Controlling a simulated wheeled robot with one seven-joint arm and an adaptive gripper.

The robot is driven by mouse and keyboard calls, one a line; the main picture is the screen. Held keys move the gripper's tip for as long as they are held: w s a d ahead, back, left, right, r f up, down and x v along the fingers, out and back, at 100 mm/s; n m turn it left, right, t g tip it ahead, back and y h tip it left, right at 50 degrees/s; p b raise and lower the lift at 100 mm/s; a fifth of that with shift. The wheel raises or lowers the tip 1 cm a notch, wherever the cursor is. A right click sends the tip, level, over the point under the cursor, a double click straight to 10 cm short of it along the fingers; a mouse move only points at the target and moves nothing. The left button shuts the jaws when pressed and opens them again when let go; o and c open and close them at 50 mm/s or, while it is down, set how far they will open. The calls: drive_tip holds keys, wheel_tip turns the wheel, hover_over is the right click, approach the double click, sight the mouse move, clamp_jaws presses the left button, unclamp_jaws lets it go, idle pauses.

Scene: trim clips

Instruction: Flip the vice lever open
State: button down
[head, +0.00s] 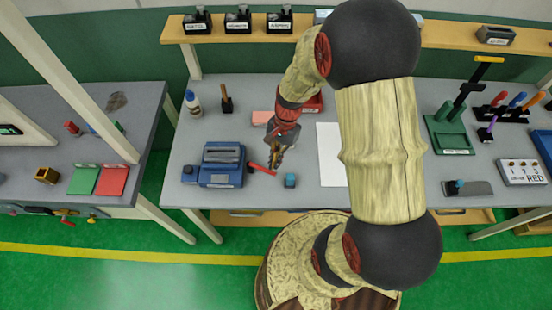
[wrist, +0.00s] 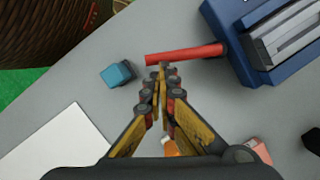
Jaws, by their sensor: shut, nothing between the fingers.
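The blue vice (head: 222,166) stands on the grey workbench left of my gripper. Its red lever (head: 262,168) sticks out from its right side, low over the bench. In the wrist view the red lever (wrist: 184,55) runs left from the blue vice body (wrist: 240,40), with its free end at the left. My gripper (head: 276,166) is shut and empty. In the wrist view its fingertips (wrist: 164,70) are together just beside the lever's middle to free-end part. I cannot tell whether they touch it.
A small blue cube (head: 290,180) lies close to the lever's free end, and it also shows in the wrist view (wrist: 118,74). A white sheet (head: 331,155) lies to the right. A bottle (head: 193,103) stands behind the vice. The bench front is mostly clear.

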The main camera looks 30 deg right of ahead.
drive_tip(key=s+m+p, duration=0.1)
drive_tip(key=s+a+m, duration=0.1)
drive_tip(key=shift+a+r+m+t+p, duration=0.1)
drive_tip(key=shift+a+m+t+p, duration=0.15)
drive_tip(key=shift+m+t+p, duration=0.15)
drive_tip(key=m, duration=0.1)
drive_tip(key=s+a+m+p, duration=0.1)
drive_tip(key=a+m+t, duration=0.1)
drive_tip(key=shift+s+a+m, duration=0.25)
drive_tip(key=shift+m, duration=0.05)
drive_tip(key=a+m, duration=0.2)
drive_tip(key=shift+s+m+t+p, duration=0.3)
drive_tip(key=shift+t, duration=0.1)
drive_tip(key=shift+a+m, duration=0.75)
drive_tip(key=shift+m, duration=0.25)
drive_tip(key=shift+a, duration=0.45)
